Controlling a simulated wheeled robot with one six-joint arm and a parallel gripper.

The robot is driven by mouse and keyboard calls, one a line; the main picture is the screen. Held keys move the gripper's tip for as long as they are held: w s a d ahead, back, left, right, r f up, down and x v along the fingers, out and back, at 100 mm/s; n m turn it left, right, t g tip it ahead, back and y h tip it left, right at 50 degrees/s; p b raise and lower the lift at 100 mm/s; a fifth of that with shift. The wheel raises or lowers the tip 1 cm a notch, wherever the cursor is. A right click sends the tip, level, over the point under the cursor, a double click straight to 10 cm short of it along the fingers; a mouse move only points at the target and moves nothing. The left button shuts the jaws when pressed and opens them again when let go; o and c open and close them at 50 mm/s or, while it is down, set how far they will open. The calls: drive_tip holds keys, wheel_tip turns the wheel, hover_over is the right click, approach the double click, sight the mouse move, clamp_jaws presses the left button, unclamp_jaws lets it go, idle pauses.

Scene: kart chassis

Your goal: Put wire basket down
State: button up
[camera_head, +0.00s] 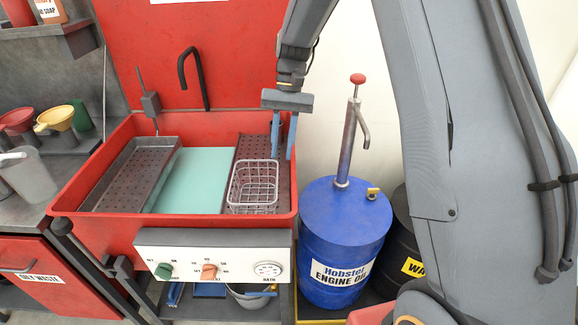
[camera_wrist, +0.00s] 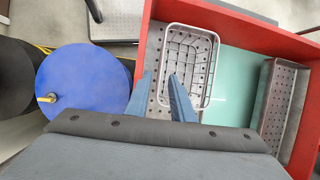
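The wire basket (camera_head: 253,187) is a silver wire-mesh box. It appears to sit upright and level on the dark perforated rack (camera_head: 252,147) at the right side of the red wash tub (camera_head: 120,133). In the wrist view the basket (camera_wrist: 198,65) looks empty. My gripper (camera_head: 283,156) has its blue fingers spread apart, above the basket's right back corner in the head view. I cannot tell whether either finger touches the wire.
A teal panel (camera_head: 190,178) and a dark perforated tray (camera_head: 130,172) fill the rest of the tub. The raised red lid (camera_head: 235,55) stands behind. A blue oil drum (camera_head: 343,225) with an upright pump (camera_head: 348,140) stands close on the right.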

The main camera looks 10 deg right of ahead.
drive_tip(key=s+d+n+t+h, duration=0.1)
drive_tip(key=s+d, duration=0.3)
drive_tip(key=s, duration=0.6)
drive_tip(key=s+d+t+h, duration=0.1)
drive_tip(key=s+d+t, duration=0.3)
drive_tip(key=s, duration=0.6)
drive_tip(key=shift+d+f+n, duration=0.15)
drive_tip(key=shift+f+n, duration=0.1)
drive_tip(key=shift+n, duration=0.15)
